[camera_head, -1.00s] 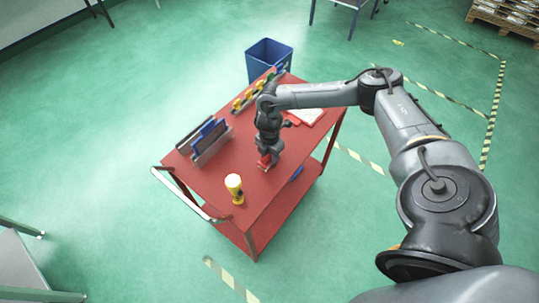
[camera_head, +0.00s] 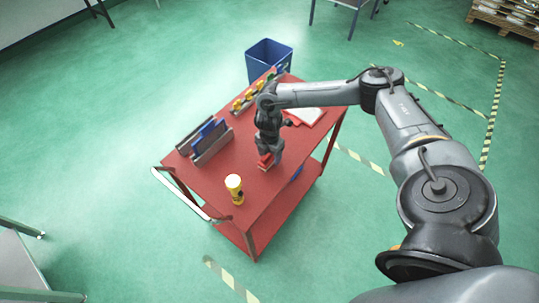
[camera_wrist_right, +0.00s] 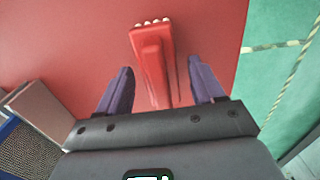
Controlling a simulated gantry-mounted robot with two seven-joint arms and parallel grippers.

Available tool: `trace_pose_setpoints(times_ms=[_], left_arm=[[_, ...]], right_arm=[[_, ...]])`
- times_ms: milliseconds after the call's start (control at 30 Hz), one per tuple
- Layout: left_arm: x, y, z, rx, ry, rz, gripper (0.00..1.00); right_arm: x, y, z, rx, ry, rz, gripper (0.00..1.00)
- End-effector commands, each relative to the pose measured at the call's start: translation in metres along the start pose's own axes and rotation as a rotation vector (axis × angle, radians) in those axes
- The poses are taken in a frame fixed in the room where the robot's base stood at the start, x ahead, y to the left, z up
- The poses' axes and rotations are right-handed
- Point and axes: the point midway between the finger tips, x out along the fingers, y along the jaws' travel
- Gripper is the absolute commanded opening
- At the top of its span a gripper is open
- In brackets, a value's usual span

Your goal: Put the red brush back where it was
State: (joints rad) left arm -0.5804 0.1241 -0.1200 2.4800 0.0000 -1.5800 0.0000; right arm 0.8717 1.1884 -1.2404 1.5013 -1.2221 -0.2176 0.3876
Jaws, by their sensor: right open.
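The red brush (camera_head: 265,161) is on the red cart top (camera_head: 250,195), near its right edge, partly hidden by my right gripper in the head view. In the right wrist view the brush (camera_wrist_right: 151,50) lies with its pale bristle tufts at the far end and its handle running back between my fingers. My right gripper (camera_wrist_right: 160,82) is open, one purple finger on each side of the brush handle, with gaps showing. In the head view my right gripper (camera_head: 268,155) points down over the cart. My left gripper is not in view.
A yellow flashlight (camera_head: 235,188) stands near the cart's front. A rack with blue and grey plates (camera_head: 208,140) stands at the left. Yellow items (camera_head: 243,100) and white papers (camera_head: 305,116) lie towards the back. A blue bin (camera_head: 268,58) stands behind.

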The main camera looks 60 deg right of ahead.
Motion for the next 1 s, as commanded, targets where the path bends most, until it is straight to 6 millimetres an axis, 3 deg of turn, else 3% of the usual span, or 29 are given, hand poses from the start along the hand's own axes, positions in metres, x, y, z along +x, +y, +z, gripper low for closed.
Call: trace_pose_setpoints(times_ms=[400,600,1000], left_arm=[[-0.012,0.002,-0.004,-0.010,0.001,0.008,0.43],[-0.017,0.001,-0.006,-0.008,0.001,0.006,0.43],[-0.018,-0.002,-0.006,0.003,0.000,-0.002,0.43]], right_arm=[[-0.074,0.001,0.000,0.000,0.001,0.004,0.67],[-0.101,0.001,0.000,0.001,0.001,0.003,0.67],[-0.113,0.000,0.000,0.001,0.001,0.000,0.67]])
